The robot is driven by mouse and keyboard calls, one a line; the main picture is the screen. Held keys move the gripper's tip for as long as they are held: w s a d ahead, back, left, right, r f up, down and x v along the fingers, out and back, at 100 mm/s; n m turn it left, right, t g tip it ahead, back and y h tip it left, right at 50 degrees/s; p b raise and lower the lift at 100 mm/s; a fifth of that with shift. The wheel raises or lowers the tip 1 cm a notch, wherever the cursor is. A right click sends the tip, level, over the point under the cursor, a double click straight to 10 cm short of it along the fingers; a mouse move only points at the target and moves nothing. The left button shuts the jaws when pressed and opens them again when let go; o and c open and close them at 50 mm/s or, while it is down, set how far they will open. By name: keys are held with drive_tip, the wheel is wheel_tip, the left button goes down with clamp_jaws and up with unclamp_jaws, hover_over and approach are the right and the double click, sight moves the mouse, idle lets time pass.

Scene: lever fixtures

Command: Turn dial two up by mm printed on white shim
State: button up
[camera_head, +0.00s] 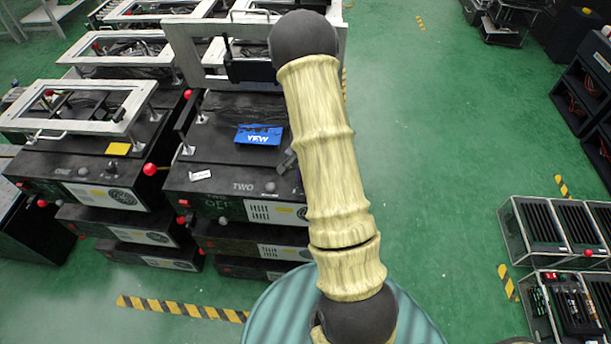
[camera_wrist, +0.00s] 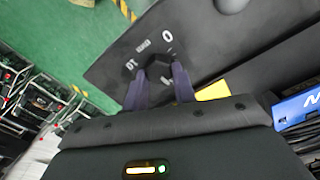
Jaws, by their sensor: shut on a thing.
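Fixture two (camera_head: 225,170) is a black box marked TWO, partly behind my arm in the head view. In the wrist view my gripper (camera_wrist: 161,76) is shut on a small dark dial (camera_wrist: 160,68), with one finger on each side. Printed marks, including a 0, ring the dial on the black face; several are too small or covered to read. The head view hides the dial behind my arm. A small white shim (camera_head: 200,175) lies on the left of fixture two's top; its print is too small to read.
A blue block (camera_head: 258,135) lies on fixture two; it also shows in the wrist view (camera_wrist: 300,105). A yellow piece (camera_wrist: 213,91) is close to my right finger. A grey knob (camera_head: 270,187) is near the TWO label. Fixture one (camera_head: 75,165) stands left.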

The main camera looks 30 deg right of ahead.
drive_tip(key=shift+w+d+r+m, duration=0.1)
drive_tip(key=shift+m, duration=0.4)
drive_tip(key=o, duration=1)
wheel_tip(320, 180, up, 17)
drive_tip(key=shift+r, duration=0.15)
idle(0.4)
